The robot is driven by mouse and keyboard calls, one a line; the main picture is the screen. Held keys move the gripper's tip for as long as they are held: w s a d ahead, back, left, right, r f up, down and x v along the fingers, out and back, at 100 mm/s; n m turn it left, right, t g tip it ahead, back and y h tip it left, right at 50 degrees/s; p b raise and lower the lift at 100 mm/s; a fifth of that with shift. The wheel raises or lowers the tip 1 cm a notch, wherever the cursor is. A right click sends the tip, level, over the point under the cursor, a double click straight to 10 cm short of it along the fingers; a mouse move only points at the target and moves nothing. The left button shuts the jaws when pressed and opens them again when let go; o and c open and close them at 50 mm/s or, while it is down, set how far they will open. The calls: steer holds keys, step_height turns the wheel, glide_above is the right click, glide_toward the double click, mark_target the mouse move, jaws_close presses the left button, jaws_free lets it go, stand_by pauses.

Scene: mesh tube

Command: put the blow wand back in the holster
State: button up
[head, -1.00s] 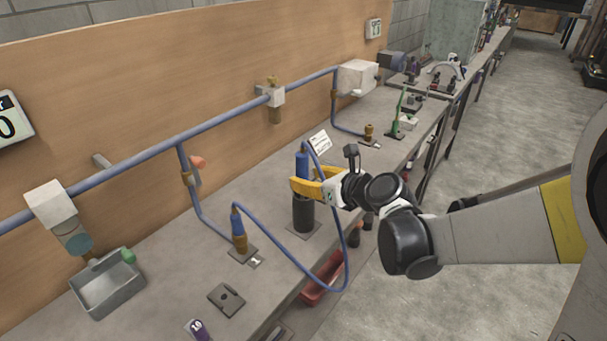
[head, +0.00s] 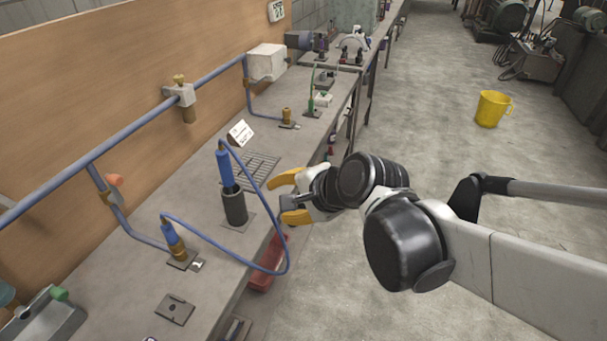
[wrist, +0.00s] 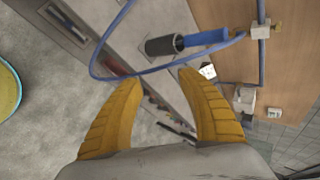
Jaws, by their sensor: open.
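The blow wand (head: 225,168) has a blue handle and a blue hose at its top. Its lower end is inside the dark cylindrical holster (head: 235,208) on the bench, and it leans slightly left in the head view. The wand (wrist: 207,37) and holster (wrist: 163,46) also show in the wrist view, beyond my fingertips. My gripper (head: 277,200) is open and empty, to the right of the wand and apart from it. Its two yellow fingers (wrist: 160,76) are spread in the wrist view. The wand's tip is hidden inside the holster.
The blue hose (head: 286,255) loops over the bench's front edge, below my gripper, to a blue and brass fitting (head: 173,240). A blue pipe (head: 125,133) runs along the wooden back panel. A red bin (head: 268,268) sits under the edge. The aisle floor (head: 420,130) is open; a yellow bucket (head: 491,108) stands there.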

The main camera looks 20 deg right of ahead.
steer(key=s+d+n+g+h, duration=0.1)
steer(key=s+d+n+h, duration=0.3)
steer(key=s+d+n, duration=0.4)
steer(key=s+n, duration=0.2)
steer(key=n, duration=0.3)
steer(key=shift+f+n+h, duration=0.2)
steer(key=shift+n+h, duration=0.1)
steer(key=shift+n, duration=0.1)
